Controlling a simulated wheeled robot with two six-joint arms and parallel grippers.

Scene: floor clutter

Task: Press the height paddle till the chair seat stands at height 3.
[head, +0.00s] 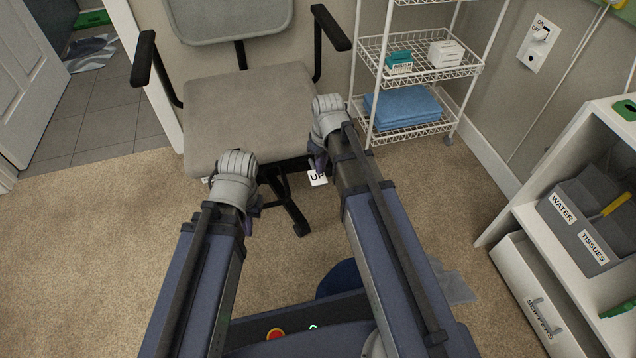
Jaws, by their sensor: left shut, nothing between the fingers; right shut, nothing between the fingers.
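The office chair has a grey-beige seat (250,110), a grey backrest (228,18) and black armrests. A white tag reading UP (317,180) shows below the seat's front right edge; the paddle itself is not clearly visible. A small white mark (207,180) shows below the seat's front left corner, too small to read. My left gripper (257,207) is mostly hidden by its own wrist, in front of the seat's front edge. My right gripper (318,162) is close to the UP tag; I cannot tell whether it touches. Both are shut and empty.
A white wire rack (420,72) with blue towels (403,107) stands right of the chair. A white shelf unit (525,215) with a grey caddy (590,222) and a slippers drawer (535,300) is at right. A door (30,85) stands open at left. Carpet (90,250) is clear at left.

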